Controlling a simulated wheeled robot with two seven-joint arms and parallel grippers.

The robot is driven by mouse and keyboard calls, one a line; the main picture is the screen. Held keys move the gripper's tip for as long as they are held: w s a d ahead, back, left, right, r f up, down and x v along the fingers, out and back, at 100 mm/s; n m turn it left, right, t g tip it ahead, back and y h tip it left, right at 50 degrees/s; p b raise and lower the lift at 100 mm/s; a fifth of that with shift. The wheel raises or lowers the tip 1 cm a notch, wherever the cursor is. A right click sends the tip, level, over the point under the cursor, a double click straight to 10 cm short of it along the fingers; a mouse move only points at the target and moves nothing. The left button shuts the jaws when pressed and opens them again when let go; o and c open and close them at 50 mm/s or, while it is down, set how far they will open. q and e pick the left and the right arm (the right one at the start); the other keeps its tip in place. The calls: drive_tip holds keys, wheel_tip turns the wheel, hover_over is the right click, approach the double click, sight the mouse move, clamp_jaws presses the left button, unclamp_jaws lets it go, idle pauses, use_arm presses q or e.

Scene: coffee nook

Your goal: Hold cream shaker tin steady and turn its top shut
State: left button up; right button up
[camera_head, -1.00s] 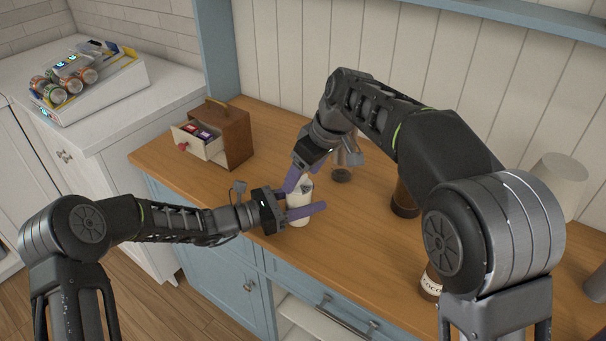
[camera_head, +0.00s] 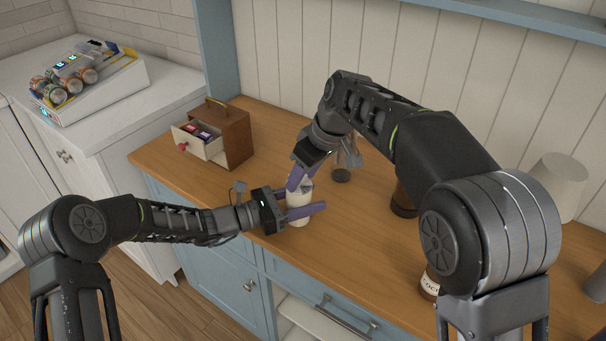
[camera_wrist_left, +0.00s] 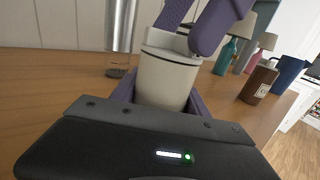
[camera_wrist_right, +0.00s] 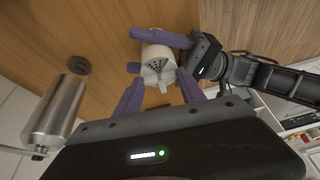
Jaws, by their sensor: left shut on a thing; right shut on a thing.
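The cream shaker tin (camera_head: 299,214) stands upright near the front edge of the wooden counter. It also shows in the left wrist view (camera_wrist_left: 163,85). Its top, with small holes and a raised fin, shows in the right wrist view (camera_wrist_right: 157,62). My left gripper (camera_head: 303,209) is shut around the tin's body from the left, one finger on each side. My right gripper (camera_head: 298,184) comes down from above and is shut on the tin's top. A thin dark seam runs between top and body in the left wrist view; whether the top is fully closed I cannot tell.
A wooden box (camera_head: 226,135) with an open drawer (camera_head: 196,145) stands at the back left of the counter. A metal cylinder (camera_wrist_right: 56,108) stands behind the tin.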

use_arm(q)
drive_tip(key=shift+f, duration=0.1)
use_arm(e)
drive_tip(key=shift+c, duration=1.1)
drive_tip(key=shift+m, duration=0.5)
drive_tip(key=m, duration=0.1)
drive_tip(key=m+h, duration=0.1)
drive_tip(key=m, duration=0.1)
drive_tip(key=shift+s+a+t, duration=0.15)
drive_tip(key=shift+a+t, duration=0.05)
drive_tip(key=shift+t, duration=0.2)
drive_tip(key=m+h, duration=0.1)
drive_tip(key=m, duration=0.3)
drive_tip(key=shift+a+m+t+h, duration=0.2)
drive_tip(key=shift+m+t+h, duration=0.1)
drive_tip(key=shift+m+h, duration=0.1)
drive_tip(key=m, duration=0.2)
drive_tip(key=m+h, duration=0.1)
drive_tip(key=m, duration=0.1)
drive_tip(key=shift+a+m+h, duration=0.15)
drive_tip(key=shift+m+h, duration=0.15)
drive_tip(key=shift+a+m+g+h, duration=0.1)
drive_tip(key=shift+m+g+h, duration=0.4)
drive_tip(key=shift+m, duration=1.3)
drive_tip(key=o, duration=1.4)
